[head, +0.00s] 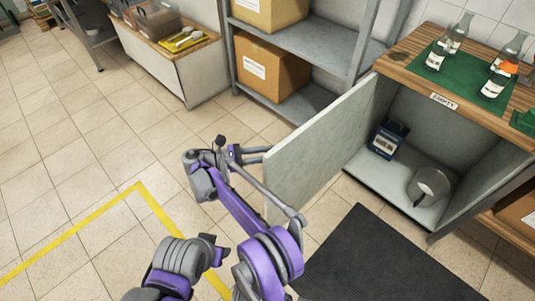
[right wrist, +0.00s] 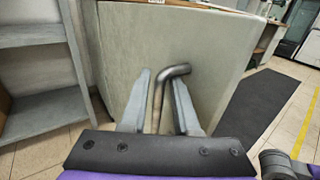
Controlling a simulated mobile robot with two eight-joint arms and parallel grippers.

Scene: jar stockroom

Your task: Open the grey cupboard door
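The grey cupboard door (head: 315,150) stands swung wide open in the head view, its edge pointing toward me. The cupboard's inside (head: 410,165) shows, with a dark blue box and a round metal item on its floor. In the right wrist view the door's pale outer face (right wrist: 220,50) fills the middle. A bent metal bar handle (right wrist: 176,72) is fixed on it. In the head view this gripper (head: 250,155) is at the door's outer side.
The dark mat (head: 385,260) lies before the cupboard. Grey shelves (head: 330,45) with cardboard boxes stand beyond the door. Bottles stand on a green mat on the wooden cupboard top (head: 415,45). A yellow floor line (head: 70,230) and clear tiles lie to the left.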

